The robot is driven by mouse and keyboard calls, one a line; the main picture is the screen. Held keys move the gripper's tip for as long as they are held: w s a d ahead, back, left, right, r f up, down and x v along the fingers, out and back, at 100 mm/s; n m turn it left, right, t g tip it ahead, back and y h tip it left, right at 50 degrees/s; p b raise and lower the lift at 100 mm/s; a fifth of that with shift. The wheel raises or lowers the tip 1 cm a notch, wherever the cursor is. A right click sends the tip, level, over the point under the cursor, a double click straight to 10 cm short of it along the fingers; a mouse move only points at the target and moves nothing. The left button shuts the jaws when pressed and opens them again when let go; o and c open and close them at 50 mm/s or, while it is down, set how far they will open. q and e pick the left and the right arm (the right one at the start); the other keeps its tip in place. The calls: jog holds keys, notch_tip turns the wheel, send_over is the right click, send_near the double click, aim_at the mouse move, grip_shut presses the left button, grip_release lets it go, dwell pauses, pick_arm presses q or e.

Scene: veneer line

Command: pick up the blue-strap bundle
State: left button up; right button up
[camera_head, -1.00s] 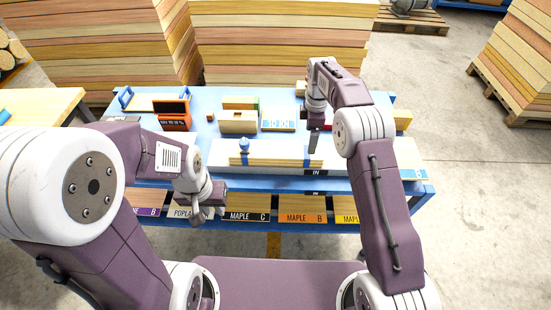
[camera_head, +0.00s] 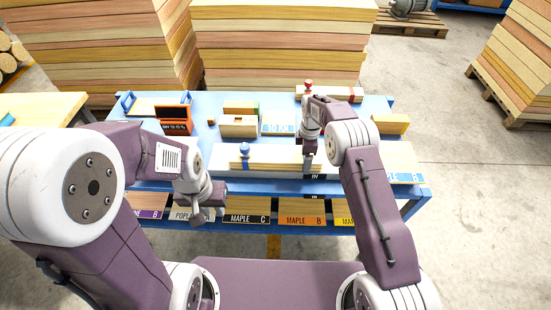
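The blue-strap bundle (camera_head: 275,151) is a long pale wood stack with a blue knob (camera_head: 244,149) near its left end. It lies across the front of the blue bench. My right gripper (camera_head: 308,162) points down at the bundle's right part; its fingers are small and partly hidden, so I cannot tell whether they touch it or how far they are apart. My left gripper (camera_head: 208,214) hangs in front of the bench's front edge, left of the bundle, with a gap between its fingers and nothing in them.
A red-strap bundle (camera_head: 345,95) with a red knob lies at the back right of the blue bench (camera_head: 345,116). An orange box (camera_head: 176,122), a wooden box (camera_head: 238,126) and a yellowish block (camera_head: 390,124) stand behind. Labelled bins (camera_head: 249,212) sit below.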

jog(key=shift+r, duration=0.1)
grip_shut()
jog(key=r, duration=0.1)
jog(key=r+b, duration=0.1)
jog(key=r, duration=0.1)
jog(key=r+b, duration=0.1)
jog(key=shift+s+d+r, duration=0.2)
jog(key=shift+d+r, duration=0.05)
jog(key=shift+d, duration=0.15)
jog(key=s+d+r+b, duration=0.2)
jog(key=s+d+r, duration=0.4)
jog(key=s+d, duration=0.1)
jog(key=shift+d+r, duration=0.25)
jog(key=shift+d, duration=0.3)
jog(key=shift+a+f, duration=0.1)
jog(key=shift+w+a+f+p, duration=0.25)
jog(key=shift+w+a+f, duration=0.75)
jog(key=shift+a+f, duration=0.3)
jog(key=shift+w+a+f+p, duration=0.3)
jog(key=shift+w+a+f, duration=0.8)
jog(key=shift+f, duration=0.4)
jog(key=shift+w+a+f+p, duration=0.25)
jog(key=shift+w+a+f, duration=0.7)
jog(key=shift+a+f, duration=0.35)
jog(key=shift+w+a+f, duration=0.35)
jog(key=shift+f, duration=0.2)
jog(key=shift+w+a+f, duration=0.35)
jog(key=shift+f, duration=0.15)
